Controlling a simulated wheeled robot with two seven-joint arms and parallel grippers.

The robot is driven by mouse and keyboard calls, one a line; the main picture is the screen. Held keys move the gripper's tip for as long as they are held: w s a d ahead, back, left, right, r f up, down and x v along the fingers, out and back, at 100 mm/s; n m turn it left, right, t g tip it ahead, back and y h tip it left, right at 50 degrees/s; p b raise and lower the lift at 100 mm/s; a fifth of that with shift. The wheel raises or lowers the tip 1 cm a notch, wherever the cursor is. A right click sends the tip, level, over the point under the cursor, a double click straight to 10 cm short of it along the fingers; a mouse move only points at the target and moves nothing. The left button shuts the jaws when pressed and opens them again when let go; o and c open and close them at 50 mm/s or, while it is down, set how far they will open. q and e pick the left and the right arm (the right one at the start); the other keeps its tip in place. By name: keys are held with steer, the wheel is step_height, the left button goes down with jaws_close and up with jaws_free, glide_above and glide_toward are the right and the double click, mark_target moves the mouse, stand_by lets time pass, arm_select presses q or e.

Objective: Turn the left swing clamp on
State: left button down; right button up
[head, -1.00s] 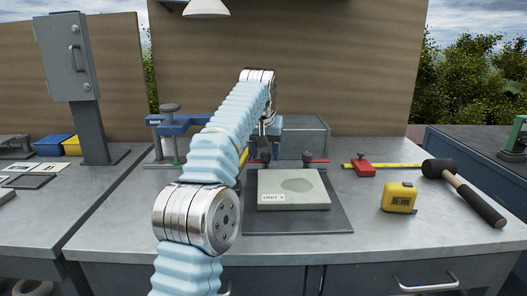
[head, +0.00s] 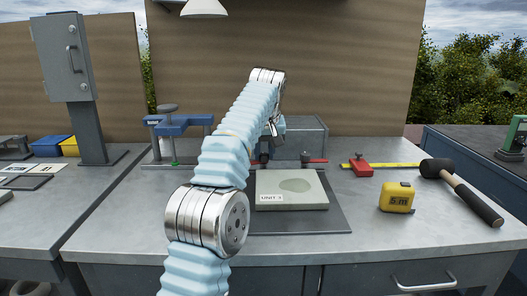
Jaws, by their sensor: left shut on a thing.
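The unit marked "UNIT 1" (head: 292,191) is a pale slab with a darker patch, lying on a dark plate (head: 330,217). The left swing clamp (head: 264,157) stands at the slab's back left corner. Only a small dark part shows; my arm hides the rest, including its red arm. The right swing clamp (head: 306,157) has a dark knob and a red arm pointing right, away from the slab. My left gripper (head: 268,148) is at the left swing clamp and shut on it; its fingertips are mostly hidden behind my arm. My right gripper is not in view.
A grey box (head: 308,133) stands behind the clamps. A blue clamp tool (head: 185,124) stands back left. A red block (head: 362,167) on a yellow strip, a yellow tape measure (head: 397,197) and a mallet (head: 462,190) lie right. The bench front is clear.

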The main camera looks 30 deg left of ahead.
arm_select(q)
steer(key=shift+w+n+g+y, duration=0.1)
steer(key=shift+n+g+y, duration=0.25)
steer(key=shift+n, duration=0.95)
steer(key=shift+d, duration=0.1)
steer(key=c, duration=0.8)
jaws_free()
steer(key=shift+c, duration=0.2)
